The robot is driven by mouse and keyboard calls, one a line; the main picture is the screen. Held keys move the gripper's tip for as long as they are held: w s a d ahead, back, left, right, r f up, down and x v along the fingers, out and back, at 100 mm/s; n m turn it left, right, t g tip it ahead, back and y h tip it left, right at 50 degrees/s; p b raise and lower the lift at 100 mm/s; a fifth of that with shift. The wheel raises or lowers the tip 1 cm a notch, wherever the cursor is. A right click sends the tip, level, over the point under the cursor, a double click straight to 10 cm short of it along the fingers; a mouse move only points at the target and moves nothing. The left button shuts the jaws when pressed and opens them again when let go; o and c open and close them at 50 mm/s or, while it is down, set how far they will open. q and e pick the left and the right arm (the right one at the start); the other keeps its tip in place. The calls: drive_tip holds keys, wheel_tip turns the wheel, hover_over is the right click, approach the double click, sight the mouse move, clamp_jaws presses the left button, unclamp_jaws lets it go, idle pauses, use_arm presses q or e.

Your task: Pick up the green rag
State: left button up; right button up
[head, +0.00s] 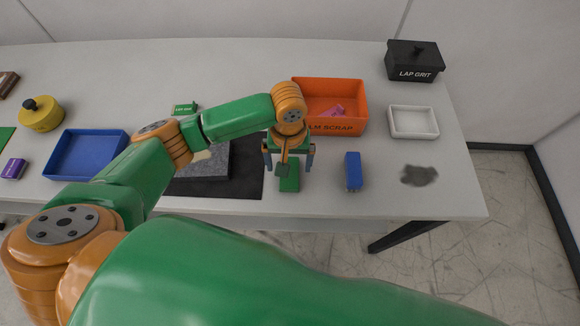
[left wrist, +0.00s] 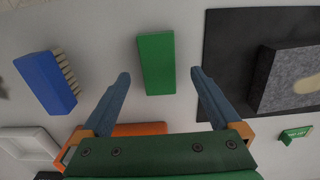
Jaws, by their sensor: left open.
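The green rag (head: 289,180) is a flat green rectangle on the table near its front edge, just right of the black mat. In the left wrist view the rag (left wrist: 157,62) lies flat, ahead of and between the two fingertips. My left gripper (head: 289,162) is open above the rag, with its fingers pointing down and partly covering it. The left wrist view shows the open fingers (left wrist: 160,76) with nothing held between them. My right gripper is not in view.
A blue brush (head: 353,170) lies just right of the rag. A black mat (head: 248,180) with a grey granite block (head: 213,165) is to its left. An orange scrap bin (head: 355,92) stands behind. A dark smudge (head: 419,175) marks the table at right.

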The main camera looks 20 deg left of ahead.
sight(295, 184)
use_arm(q)
wheel_tip(295, 184, down, 2)
drive_tip(key=shift+d+f, duration=0.1)
drive_tip(key=shift+f, duration=0.1)
drive_tip(key=shift+w+f, duration=0.15)
drive_tip(key=shift+w, duration=0.05)
drive_tip(key=shift+s, duration=0.1)
drive_tip(key=c, duration=1.4)
drive_tip(key=shift+r, duration=0.3)
drive_tip(key=shift+c, duration=0.2)
wheel_tip(295, 184, up, 3)
drive_tip(key=shift+f+b, duration=0.1)
drive_tip(key=shift+b, duration=0.45)
drive_tip(key=s+r, duration=0.1)
drive_tip(key=s+d+r, duration=0.1)
drive_tip(key=r, duration=0.1)
drive_tip(key=s+d+r, duration=0.1)
drive_tip(key=shift+d+r+p, duration=0.2)
drive_tip(key=shift+r+p, duration=0.15)
drive_tip(key=shift+r, duration=0.05)
drive_tip(key=s+d+r+p, duration=0.2)
drive_tip(key=s+d+r, duration=0.3)
drive_tip(key=s, duration=0.3)
drive_tip(key=shift+s+d, duration=0.15)
drive_tip(key=shift+d, duration=0.2)
